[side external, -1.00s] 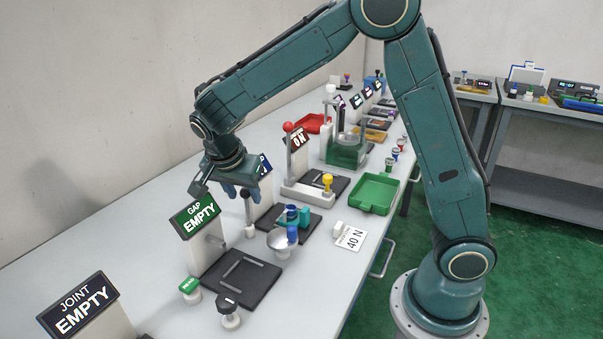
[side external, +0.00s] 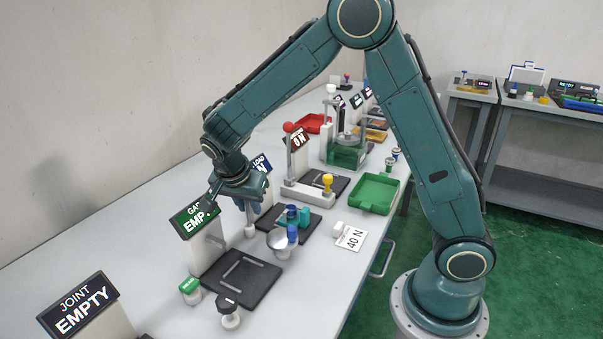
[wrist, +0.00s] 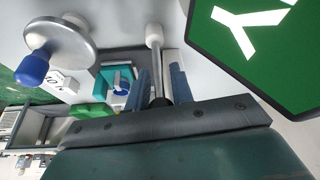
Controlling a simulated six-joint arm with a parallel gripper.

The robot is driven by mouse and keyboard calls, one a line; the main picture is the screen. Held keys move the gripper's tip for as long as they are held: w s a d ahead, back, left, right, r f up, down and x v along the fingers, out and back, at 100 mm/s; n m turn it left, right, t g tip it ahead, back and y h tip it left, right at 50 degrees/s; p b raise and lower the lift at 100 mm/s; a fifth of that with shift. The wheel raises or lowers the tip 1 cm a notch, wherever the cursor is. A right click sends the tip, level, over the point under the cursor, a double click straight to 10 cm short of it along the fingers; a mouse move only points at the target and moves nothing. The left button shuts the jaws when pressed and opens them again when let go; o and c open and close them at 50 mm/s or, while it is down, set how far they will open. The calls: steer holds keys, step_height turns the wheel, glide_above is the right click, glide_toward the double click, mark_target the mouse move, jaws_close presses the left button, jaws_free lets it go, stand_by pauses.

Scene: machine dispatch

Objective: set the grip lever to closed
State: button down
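A lever with a pale shaft, dark knob and white foot (side external: 250,231) stands left of the dark plate with the teal clamp (side external: 305,214). No marking on it is readable. My gripper (side external: 252,200) is lowered over its top, pointing down. In the wrist view, the lever's shaft (wrist: 161,62) runs up between the two blue fingers of my gripper (wrist: 161,88), one finger on each side. The fingers look apart, with the dark knob between them. Whether either finger touches it is unclear. The knob is hidden in the side view.
A green sign reading "GAP EMPTY" (side external: 190,224) stands close left of my gripper. A LOAD display (side external: 261,163) is just behind it. A round metal dish (side external: 279,241) with a blue knob is to the right. A green tray (side external: 372,195) lies farther right.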

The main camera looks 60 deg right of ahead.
steer(key=shift+w, duration=0.1)
steer(key=shift+w+g, duration=0.25)
steer(key=shift+g, duration=0.35)
steer(key=c, duration=1.3)
jaws_free()
steer(key=shift+o, duration=0.2)
steer(key=shift+r, duration=0.1)
steer(key=v, duration=1.3)
steer(key=shift+a+r, duration=0.15)
steer(key=shift+r, duration=0.15)
